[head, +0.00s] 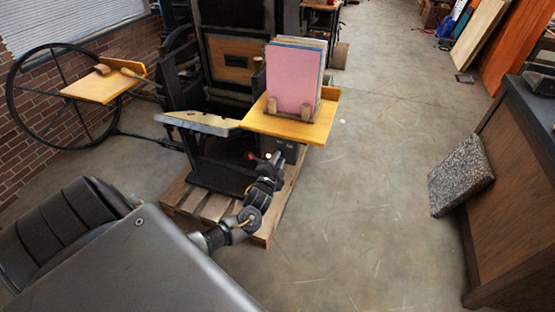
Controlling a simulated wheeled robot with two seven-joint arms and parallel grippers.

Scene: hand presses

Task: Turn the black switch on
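A dark press with a black control box (287,147) stands under a yellow wooden shelf. My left gripper (274,160) reaches up from the lower middle to the front of this box, its fingertips close to it or touching it. I cannot tell which, nor whether the fingers are open or shut. The black switch cannot be made out clearly; the gripper may cover it. A small red spot shows just left of the fingertips. My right gripper is not in view.
The yellow shelf (320,130) above the gripper bears pink and other sheets (293,78) in a holder. The press stands on a wooden pallet (190,200). A large wheel (13,98) is at the left. A grey speckled block (460,177) leans by the right counter. The middle floor is clear.

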